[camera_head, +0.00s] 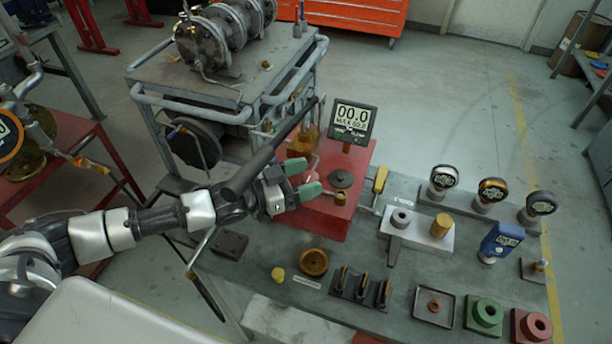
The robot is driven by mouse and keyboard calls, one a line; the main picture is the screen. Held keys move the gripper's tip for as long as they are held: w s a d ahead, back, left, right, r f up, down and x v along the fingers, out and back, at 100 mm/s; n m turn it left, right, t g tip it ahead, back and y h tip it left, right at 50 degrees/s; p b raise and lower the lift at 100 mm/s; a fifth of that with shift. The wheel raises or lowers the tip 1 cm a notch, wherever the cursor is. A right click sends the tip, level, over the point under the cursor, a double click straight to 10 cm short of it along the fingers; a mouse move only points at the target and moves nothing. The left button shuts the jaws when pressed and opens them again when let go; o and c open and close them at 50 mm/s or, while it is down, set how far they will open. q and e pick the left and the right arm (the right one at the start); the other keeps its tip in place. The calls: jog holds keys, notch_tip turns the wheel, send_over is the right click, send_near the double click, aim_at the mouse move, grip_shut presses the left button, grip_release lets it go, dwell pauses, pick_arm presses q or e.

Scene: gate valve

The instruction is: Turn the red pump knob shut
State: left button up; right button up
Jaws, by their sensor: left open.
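The red pump (322,216) sits on the grey bench, with a digital gauge (352,119) reading 00.0 standing at its back. A dark round cap (341,179) and a small brass fitting (341,198) are on its top. My left gripper (304,179) reaches in from the left and is open, its two green-tipped fingers over the left part of the pump top. A small reddish part shows beside the upper finger; I cannot tell if it is the knob or if the fingers touch it. My right gripper is out of view.
On the bench (410,270) right of the pump stand several gauges (492,190), a light block (416,229) with fittings, a blue meter (501,241) and green and red blocks. A brass ring (313,262) lies in front. A cart (245,110) with a flanged pipe stands behind.

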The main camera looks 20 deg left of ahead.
pick_arm(q)
jog(key=b+v, duration=0.1)
jog(key=v, duration=0.9)
jog(key=shift+s, duration=0.15)
jog(key=shift+a, duration=0.2)
